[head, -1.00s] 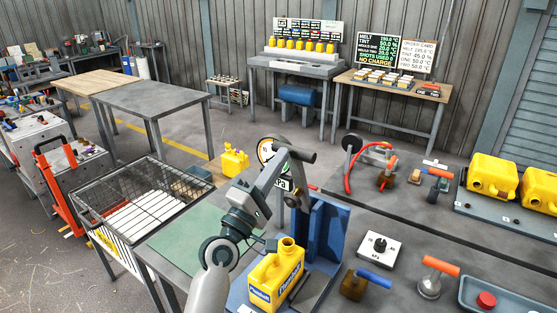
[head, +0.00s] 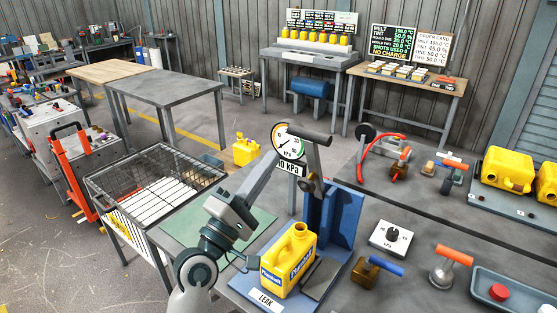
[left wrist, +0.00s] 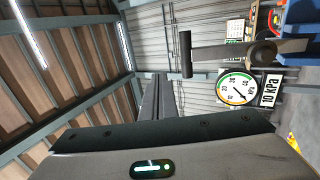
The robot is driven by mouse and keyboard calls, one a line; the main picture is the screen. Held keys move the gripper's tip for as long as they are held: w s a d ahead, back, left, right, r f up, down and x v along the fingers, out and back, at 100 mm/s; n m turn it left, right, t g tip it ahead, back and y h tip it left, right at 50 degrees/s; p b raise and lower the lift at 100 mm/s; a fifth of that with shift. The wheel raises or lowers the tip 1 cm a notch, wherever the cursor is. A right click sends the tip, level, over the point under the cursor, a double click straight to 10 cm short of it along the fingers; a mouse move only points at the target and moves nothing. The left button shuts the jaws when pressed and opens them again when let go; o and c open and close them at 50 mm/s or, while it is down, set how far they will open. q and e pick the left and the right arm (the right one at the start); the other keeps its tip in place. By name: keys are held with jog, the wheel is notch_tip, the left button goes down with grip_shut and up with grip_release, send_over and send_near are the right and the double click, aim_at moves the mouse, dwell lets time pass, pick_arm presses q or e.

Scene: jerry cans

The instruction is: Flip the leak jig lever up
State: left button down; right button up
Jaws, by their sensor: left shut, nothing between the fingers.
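The leak jig (head: 345,215) is a blue upright stand on a base labelled LEAK. Its lever (head: 318,158) points up from the pivot and ends in a dark crossbar handle; the lever also shows in the left wrist view (left wrist: 225,53). A yellow jerry can (head: 289,262) stands upright on the jig base. My left gripper (head: 272,160) is shut and empty, left of the lever and apart from its handle. Its closed fingers (left wrist: 157,85) show in the left wrist view below the handle. My right gripper is not in view.
A gauge (head: 289,143) with a 10 kPa sign stands behind the lever. A wire basket (head: 150,185) is at left. A dial box (head: 391,238), an orange-handled tool (head: 452,262) and a tray (head: 515,285) lie right of the jig. A green mat (head: 185,225) is bare.

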pick_arm(q)
jog(key=shift+s+a+f, duration=0.1)
jog(key=shift+s+a, duration=0.35)
jog(key=shift+s, duration=0.2)
